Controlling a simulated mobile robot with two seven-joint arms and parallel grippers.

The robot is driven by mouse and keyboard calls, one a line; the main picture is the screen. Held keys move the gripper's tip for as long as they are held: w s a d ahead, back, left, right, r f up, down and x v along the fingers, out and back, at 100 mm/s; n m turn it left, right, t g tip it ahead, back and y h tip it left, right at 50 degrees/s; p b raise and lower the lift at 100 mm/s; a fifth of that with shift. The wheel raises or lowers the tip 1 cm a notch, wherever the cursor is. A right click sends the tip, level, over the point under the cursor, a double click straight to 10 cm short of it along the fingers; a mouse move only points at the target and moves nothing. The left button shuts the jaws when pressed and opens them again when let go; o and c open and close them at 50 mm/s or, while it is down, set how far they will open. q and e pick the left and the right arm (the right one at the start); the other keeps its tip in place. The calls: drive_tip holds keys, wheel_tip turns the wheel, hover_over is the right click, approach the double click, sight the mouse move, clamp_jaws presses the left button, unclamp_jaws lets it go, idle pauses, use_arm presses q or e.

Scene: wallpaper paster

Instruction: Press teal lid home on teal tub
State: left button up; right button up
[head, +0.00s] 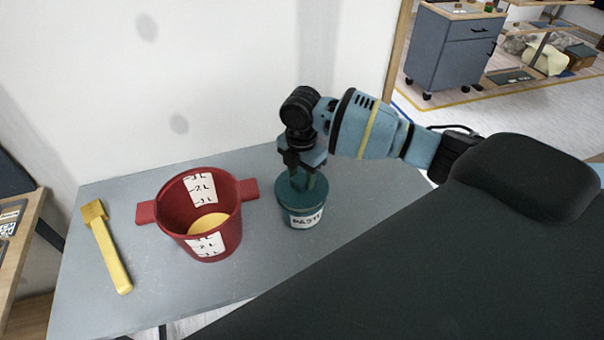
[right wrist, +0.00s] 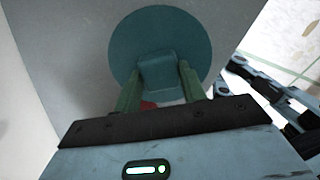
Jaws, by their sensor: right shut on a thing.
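The teal tub (head: 304,218) stands upright on the grey table, with a white label reading like "PASTE". The round teal lid (head: 286,202) is at the tub's mouth, looking roughly level; I cannot tell whether a small gap is left under its rim. My right gripper (head: 302,181) is above the tub, pointing down, shut on the lid's block-shaped knob. In the right wrist view the knob (right wrist: 157,72) is between the two green fingers, and the lid (right wrist: 160,28) hides the tub. My left gripper is not in view.
A red bucket (head: 173,208) with side handles and yellow contents stands left of the tub, one handle close to it. A yellow brush-like tool (head: 111,255) lies at the table's left. The grey table (head: 375,190) is bare right of the tub. A white wall rises behind.

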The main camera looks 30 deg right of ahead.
sight(301, 178)
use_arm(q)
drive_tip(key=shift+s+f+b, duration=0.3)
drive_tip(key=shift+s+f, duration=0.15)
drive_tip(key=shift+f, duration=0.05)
use_arm(e)
drive_tip(key=shift+f, duration=1.2)
drive_tip(key=o, duration=1)
drive_tip(key=shift+o, duration=0.2)
wheel_tip(301, 178, up, 8)
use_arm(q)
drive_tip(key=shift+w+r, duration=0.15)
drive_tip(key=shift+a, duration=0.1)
